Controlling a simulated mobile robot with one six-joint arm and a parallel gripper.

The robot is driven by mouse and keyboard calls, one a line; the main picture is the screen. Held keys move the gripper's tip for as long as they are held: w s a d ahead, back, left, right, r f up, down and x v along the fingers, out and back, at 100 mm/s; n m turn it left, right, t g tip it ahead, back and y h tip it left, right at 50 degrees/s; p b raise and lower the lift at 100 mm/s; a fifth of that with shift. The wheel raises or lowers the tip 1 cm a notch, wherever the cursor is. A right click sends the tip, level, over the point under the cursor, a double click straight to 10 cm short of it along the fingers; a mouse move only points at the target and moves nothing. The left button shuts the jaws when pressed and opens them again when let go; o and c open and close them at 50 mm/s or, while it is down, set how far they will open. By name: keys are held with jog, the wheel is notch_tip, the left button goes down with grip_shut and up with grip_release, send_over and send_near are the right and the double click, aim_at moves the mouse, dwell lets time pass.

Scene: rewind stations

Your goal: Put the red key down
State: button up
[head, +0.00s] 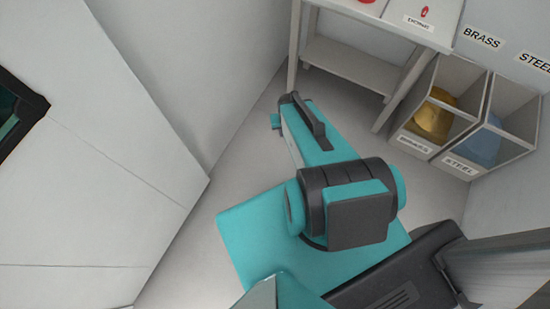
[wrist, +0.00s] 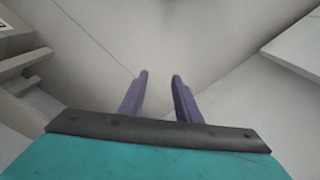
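My gripper (wrist: 160,78) shows in the wrist view with its two purple fingers apart and nothing between them. Pale wall or floor lies beyond the fingertips. A small red item (head: 424,11) lies on the white table at the top of the head view, just above a printed label. It may be the red key, but it is too small to tell. My gripper is well away from it. In the head view my arm hides part of the floor, and my gripper's fingers cannot be made out.
The white table (head: 388,24) has an open lower shelf. Part of another red thing (head: 366,1) shows at the top edge. To the right stand a brass bin (head: 418,146) and a steel bin (head: 470,164), both holding pieces. A large pale cabinet or wall fills the left.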

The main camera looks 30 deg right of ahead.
jog(key=s+a+n+g, duration=0.3)
jog(key=s+a+g, duration=0.3)
jog(key=s+a, duration=0.7)
jog(key=shift+s+f+g+y, duration=0.3)
jog(key=shift+s+y, duration=0.1)
jog(key=shift+s, duration=0.75)
jog(key=shift+o, duration=0.2)
